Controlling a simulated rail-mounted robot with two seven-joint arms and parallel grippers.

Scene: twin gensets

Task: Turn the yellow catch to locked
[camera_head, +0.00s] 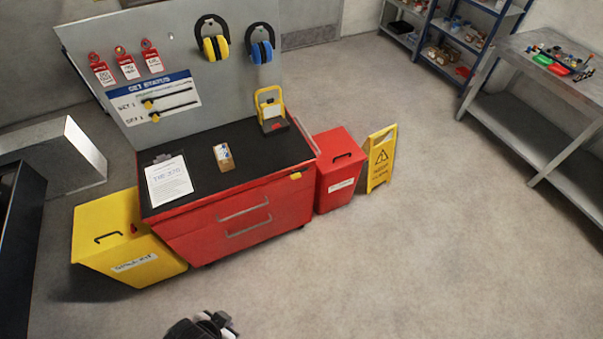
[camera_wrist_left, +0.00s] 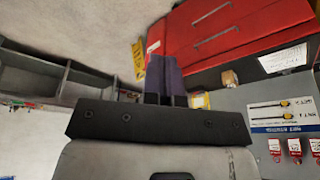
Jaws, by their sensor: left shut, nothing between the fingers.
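The yellow catch (camera_head: 296,176) is a small yellow piece at the upper right of the front of the red drawer cabinet (camera_head: 190,241). I cannot read whether it is locked. My left gripper (camera_head: 217,321) shows at the bottom edge of the head view, over the floor, in front of the cabinet and well apart from the catch. In the left wrist view its dark fingers (camera_wrist_left: 165,75) are together, with nothing between them. That view shows the cabinet (camera_wrist_left: 240,30) upside down, and I cannot make out the catch there. My right gripper is in neither view.
A yellow bin (camera_head: 122,240) stands left of the cabinet. A red bin (camera_head: 338,172) and a yellow floor sign (camera_head: 381,160) stand on its right. A clipboard (camera_head: 169,182) and a yellow-framed item (camera_head: 270,106) are on top. The floor in front is clear.

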